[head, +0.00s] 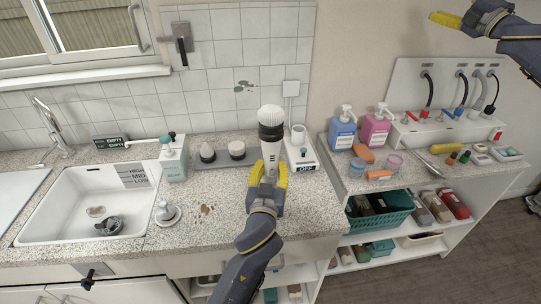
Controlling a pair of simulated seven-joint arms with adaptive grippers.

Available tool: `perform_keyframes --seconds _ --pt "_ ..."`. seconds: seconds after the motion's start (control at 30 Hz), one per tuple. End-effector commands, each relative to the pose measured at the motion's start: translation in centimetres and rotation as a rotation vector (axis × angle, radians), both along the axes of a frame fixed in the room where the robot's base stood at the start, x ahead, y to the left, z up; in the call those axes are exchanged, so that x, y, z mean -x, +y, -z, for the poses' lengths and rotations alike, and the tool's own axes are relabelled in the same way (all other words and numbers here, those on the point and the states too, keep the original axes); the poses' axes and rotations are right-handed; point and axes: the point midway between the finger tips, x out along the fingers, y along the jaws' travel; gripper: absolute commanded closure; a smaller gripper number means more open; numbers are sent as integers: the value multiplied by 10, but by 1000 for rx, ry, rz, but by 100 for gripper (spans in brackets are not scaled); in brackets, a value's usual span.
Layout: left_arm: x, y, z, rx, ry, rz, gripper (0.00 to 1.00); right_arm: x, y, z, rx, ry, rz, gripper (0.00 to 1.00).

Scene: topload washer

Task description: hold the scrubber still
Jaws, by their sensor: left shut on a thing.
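The scrubber (271,117) has a round white brush head, a dark collar and a pale handle. It stands about upright in the picture, head up, in front of the tiled wall and counter. My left gripper (269,172) is shut on its handle, with one yellow finger on each side. The lower handle is partly hidden by the fingers. I cannot tell whether the brush head touches anything behind it. My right gripper (446,19) is at the top right, far from the scrubber. Its yellow fingertips point left, and their gap cannot be made out.
A white holder with an OFF label (307,168) stands just right of the scrubber. Two brush heads sit on a grey strip (222,161) to its left. A soap bottle (173,160) stands by the sink (60,210).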

Motion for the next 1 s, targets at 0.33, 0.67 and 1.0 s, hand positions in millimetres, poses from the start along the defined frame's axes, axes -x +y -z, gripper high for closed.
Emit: perform_keyframes --seconds 0.33,0.67,1.0 --pt "0 0 0 0 0 0 91 13 147 -7 171 3 -325 21" --pt "0 0 0 0 0 0 91 52 278 9 387 68 -638 21" --pt "0 0 0 1 0 0 91 118 395 53 714 243 -945 21"
